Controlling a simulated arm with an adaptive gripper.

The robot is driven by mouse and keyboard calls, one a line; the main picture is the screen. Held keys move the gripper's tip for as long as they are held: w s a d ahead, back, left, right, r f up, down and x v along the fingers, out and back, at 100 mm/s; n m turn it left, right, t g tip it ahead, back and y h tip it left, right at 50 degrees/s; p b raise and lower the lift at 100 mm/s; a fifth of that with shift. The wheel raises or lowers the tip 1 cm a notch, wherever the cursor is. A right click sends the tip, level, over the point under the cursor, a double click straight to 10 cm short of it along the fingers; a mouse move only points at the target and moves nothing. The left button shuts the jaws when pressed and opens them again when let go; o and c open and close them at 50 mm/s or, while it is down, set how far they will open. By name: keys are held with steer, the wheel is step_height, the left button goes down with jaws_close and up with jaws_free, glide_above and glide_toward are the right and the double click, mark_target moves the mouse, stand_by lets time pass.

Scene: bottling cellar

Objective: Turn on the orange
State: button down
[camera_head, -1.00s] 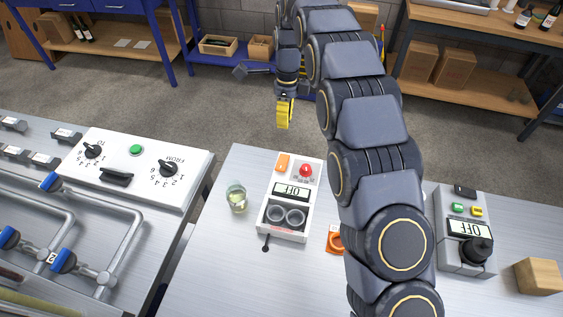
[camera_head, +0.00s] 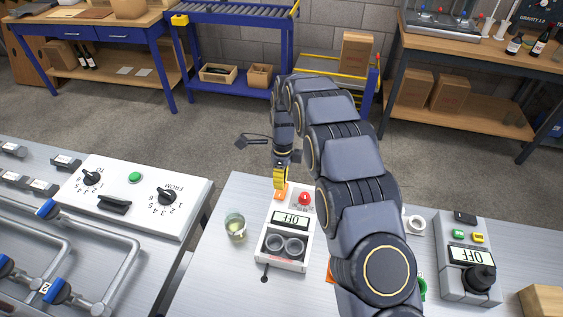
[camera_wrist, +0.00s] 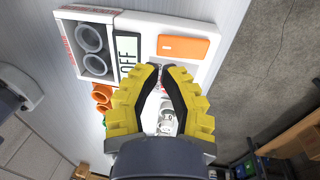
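The orange rocker switch (camera_head: 281,195) sits at the back left corner of a white device (camera_head: 264,244); it is partly hidden by my gripper in the head view. In the wrist view the orange switch (camera_wrist: 183,47) shows fully, and the device's display (camera_wrist: 128,55) reads OFF. My gripper (camera_head: 280,187) has yellow fingers and points down above the switch. In the wrist view its fingertips (camera_wrist: 162,68) come together with nothing between them, just below the switch in the picture. I cannot tell whether they touch the device.
A red mushroom button (camera_head: 304,198) stands beside the switch. Two grey round wells (camera_head: 283,244) are at the device's front. A glass (camera_head: 235,226) stands left of it. A grey device (camera_head: 466,255) with an OFF display is at the right. A white valve panel (camera_head: 130,195) is at the left.

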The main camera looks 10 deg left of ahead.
mark_target(279, 198)
steer(key=shift+s+f, duration=0.15)
steer(key=shift+f, duration=0.9)
steer(key=shift+s+f, duration=0.15)
steer(key=shift+f, duration=0.9)
steer(key=shift+s+f+t, duration=0.15)
steer(key=shift+f+t, duration=0.25)
steer(key=shift+t, duration=0.1)
steer(key=shift+r, duration=0.15)
steer(key=shift+r, duration=0.7)
steer(key=shift+r, duration=0.35)
step_height(279, 198, up, 13)
steer(key=s, duration=0.2)
